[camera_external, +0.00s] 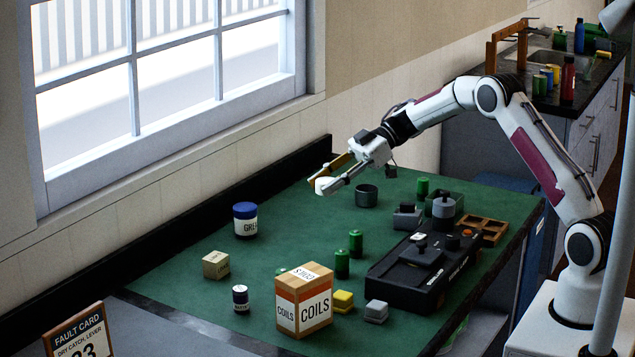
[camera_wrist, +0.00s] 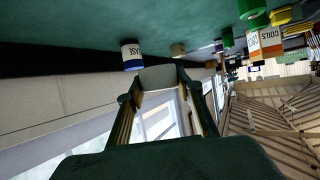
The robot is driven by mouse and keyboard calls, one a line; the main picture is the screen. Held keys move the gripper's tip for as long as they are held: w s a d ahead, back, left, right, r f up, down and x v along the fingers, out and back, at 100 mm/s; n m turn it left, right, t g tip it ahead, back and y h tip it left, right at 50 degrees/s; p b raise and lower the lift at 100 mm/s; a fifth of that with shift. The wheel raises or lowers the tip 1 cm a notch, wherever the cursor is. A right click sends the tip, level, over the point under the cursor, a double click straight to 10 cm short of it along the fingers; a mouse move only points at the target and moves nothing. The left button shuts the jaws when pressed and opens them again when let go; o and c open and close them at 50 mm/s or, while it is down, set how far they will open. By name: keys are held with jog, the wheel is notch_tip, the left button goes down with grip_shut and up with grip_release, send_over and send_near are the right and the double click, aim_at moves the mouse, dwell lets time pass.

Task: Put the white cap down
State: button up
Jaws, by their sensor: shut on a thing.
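The white cap (camera_external: 323,186) is between the fingertips of my gripper (camera_external: 334,178) in the external view. My gripper is shut on it and holds it above the green table, near the back dark ledge. In the wrist view the cap (camera_wrist: 158,77) shows as a pale grey-white shape between the two fingers of my gripper (camera_wrist: 158,90). The cap's underside and its exact height over the table cannot be told.
An open grey tin (camera_external: 367,196) stands just right of the cap. A blue-lidded grease jar (camera_external: 245,220), a coils box (camera_external: 304,300), green cylinders (camera_external: 356,243) and a black lever device (camera_external: 424,268) stand on the green table (camera_external: 300,238). The table's middle has free room.

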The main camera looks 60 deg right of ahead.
jog(key=shift+s+d+f, duration=0.1)
jog(key=shift+d, duration=0.15)
jog(key=shift+f, duration=0.15)
send_over(327, 232)
jog(key=shift+f, duration=3.15)
jog(key=shift+f, duration=1.85)
jog(key=shift+f, duration=0.1)
jog(key=o, duration=0.8)
